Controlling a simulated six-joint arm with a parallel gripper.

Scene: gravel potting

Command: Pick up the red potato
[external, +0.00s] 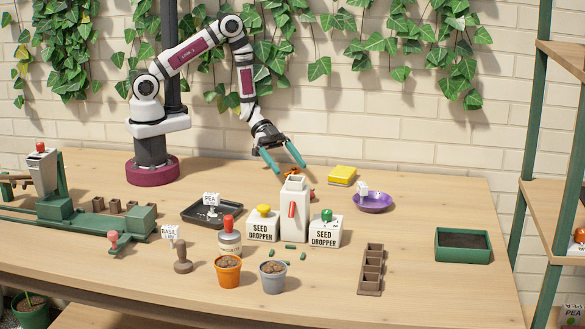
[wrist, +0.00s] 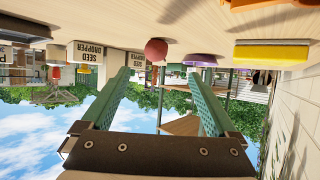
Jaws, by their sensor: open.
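The red potato (wrist: 156,50) is a small round red thing on the table in the wrist view, seen between the two fingers and beyond their tips. In the external view, a small reddish patch (external: 312,195) shows just right of the white dispenser and is probably the potato, mostly hidden by it. My gripper (external: 290,169) is open and empty above the back of the table, behind the dispenser. Its green fingers (wrist: 157,74) are spread wide in the wrist view, apart from the potato.
The white dispenser (external: 295,205) stands between two seed droppers (external: 263,228) (external: 325,234). A purple bowl (external: 373,203) and a yellow block (external: 342,175) are to the right. An orange thing (external: 292,171) lies near my fingertips. The table between bowl and green planter (external: 462,257) is clear.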

